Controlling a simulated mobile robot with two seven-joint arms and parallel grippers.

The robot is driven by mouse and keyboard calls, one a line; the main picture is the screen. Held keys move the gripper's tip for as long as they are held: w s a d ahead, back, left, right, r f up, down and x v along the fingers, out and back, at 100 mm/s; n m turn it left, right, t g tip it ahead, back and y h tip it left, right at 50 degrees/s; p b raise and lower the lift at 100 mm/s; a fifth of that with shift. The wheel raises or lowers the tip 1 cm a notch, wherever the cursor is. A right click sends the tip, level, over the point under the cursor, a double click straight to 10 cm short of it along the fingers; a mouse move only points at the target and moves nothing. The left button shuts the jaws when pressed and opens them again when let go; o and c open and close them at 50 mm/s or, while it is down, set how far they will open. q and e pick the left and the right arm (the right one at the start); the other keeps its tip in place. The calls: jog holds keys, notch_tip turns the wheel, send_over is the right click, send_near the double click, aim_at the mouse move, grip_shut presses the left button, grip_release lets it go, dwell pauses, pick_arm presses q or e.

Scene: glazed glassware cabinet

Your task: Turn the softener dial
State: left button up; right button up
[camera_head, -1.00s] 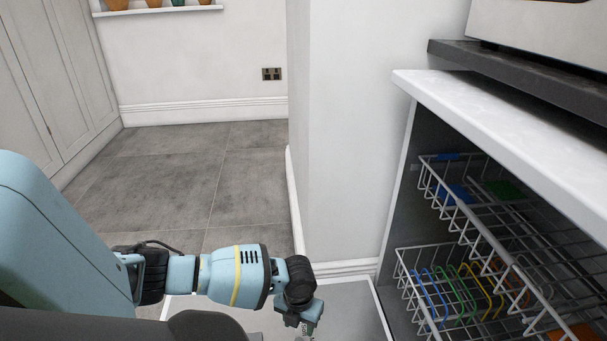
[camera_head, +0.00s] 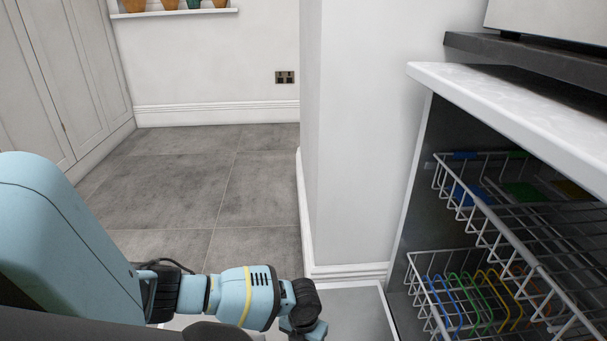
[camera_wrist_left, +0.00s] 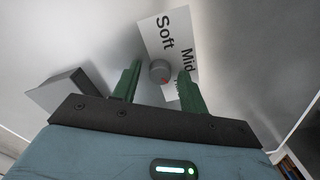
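The softener dial (camera_wrist_left: 159,71) is a small round grey knob with a red mark, in the left wrist view. It sits by a white label (camera_wrist_left: 164,38) reading "Soft" and "Mid", with more text partly hidden. My left gripper (camera_wrist_left: 158,80) has its two green fingers apart, one on each side of the dial in the picture. I cannot tell whether they touch it. In the head view my left arm (camera_head: 250,295) reaches in from the left, and its fingers are cut off at the bottom edge. My right gripper is in neither view.
An open dishwasher with an upper wire rack (camera_head: 480,205) and a lower rack (camera_head: 470,300) stands at the right under a white worktop (camera_head: 520,110). Its lowered door (camera_head: 355,310) lies beside my left arm. A grey block (camera_wrist_left: 62,92) is left of the fingers. The tiled floor (camera_head: 200,190) is clear.

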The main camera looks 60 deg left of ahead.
pick_arm(q)
jog(key=c, duration=0.7)
jog(key=shift+c, duration=0.7)
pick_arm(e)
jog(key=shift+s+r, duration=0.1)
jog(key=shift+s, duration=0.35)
